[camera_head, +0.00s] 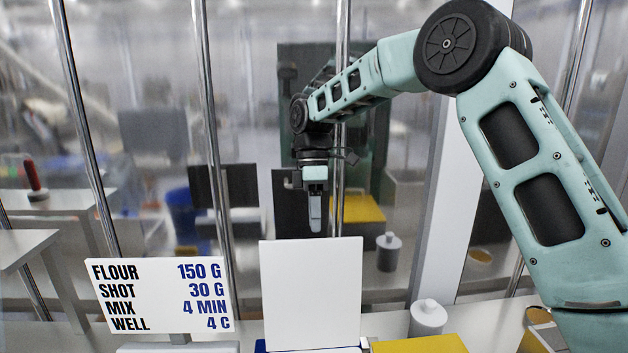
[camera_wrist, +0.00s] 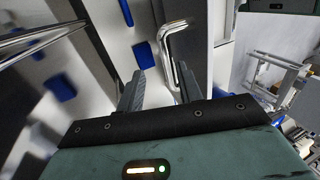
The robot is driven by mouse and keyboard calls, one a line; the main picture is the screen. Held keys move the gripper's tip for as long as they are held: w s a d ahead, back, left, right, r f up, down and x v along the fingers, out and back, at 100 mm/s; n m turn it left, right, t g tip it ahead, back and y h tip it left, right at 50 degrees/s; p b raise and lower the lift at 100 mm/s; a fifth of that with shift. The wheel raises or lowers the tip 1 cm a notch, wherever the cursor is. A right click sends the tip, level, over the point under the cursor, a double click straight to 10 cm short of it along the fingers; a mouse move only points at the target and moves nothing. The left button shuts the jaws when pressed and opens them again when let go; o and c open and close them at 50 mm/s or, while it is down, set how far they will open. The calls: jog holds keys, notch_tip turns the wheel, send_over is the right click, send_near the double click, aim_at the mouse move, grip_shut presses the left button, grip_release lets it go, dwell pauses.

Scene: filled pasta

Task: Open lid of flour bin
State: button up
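A plain white panel (camera_head: 311,290), which looks like the flour bin's lid, stands upright above a blue rim (camera_head: 261,346) at the bottom of the head view. The bin's inside is hidden there. My gripper (camera_head: 315,226) points down just above the panel's top edge, apart from it in the picture; how far behind it is I cannot tell. In the wrist view my gripper (camera_wrist: 160,72) has its two dark fingers spread. A bent metal handle (camera_wrist: 165,42) shows beyond and between the fingertips, close to the right one. I see no grip on it.
A sign (camera_head: 160,295) with amounts stands left of the panel. A white lidded jar (camera_head: 428,316) and a yellow block (camera_head: 420,345) are to its right. Glass panes with metal posts (camera_head: 341,120) stand behind. The air above the sign is clear.

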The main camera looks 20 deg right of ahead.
jog(key=b+v, duration=0.1)
jog(key=v, duration=0.9)
jog(key=shift+w+r, duration=0.2)
jog(key=shift+r, duration=0.15)
jog(key=shift+d, duration=0.1)
